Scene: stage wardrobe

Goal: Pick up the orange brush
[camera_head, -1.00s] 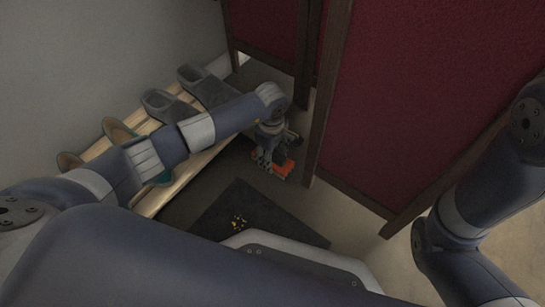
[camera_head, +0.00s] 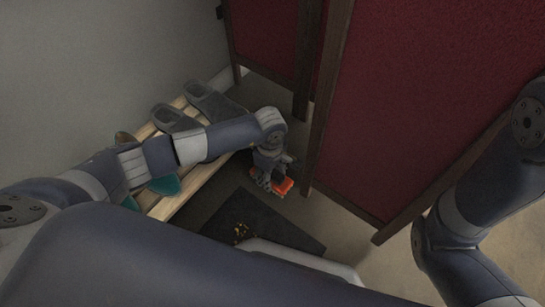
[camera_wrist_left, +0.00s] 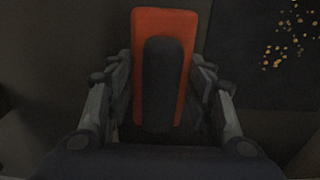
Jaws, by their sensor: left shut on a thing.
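The orange brush (camera_head: 284,186) is at the end of my left arm in the head view, partly hidden by the fingers. In the left wrist view the orange brush (camera_wrist_left: 177,30) has a dark grip along its middle and lies between the two fingers. My left gripper (camera_head: 268,180) is shut on it, and its fingers also show on both sides in the left wrist view (camera_wrist_left: 160,85). Whether the brush touches the floor I cannot tell. My right arm is at the right edge of the head view, but its gripper is out of sight.
A wooden slatted rack (camera_head: 193,184) with grey shoes (camera_head: 208,100) and teal shoes (camera_head: 165,185) stands at the left. A dark mat (camera_head: 270,226) with yellowish bits lies in front. A red folding screen (camera_head: 420,90) with dark wooden frames stands close on the right.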

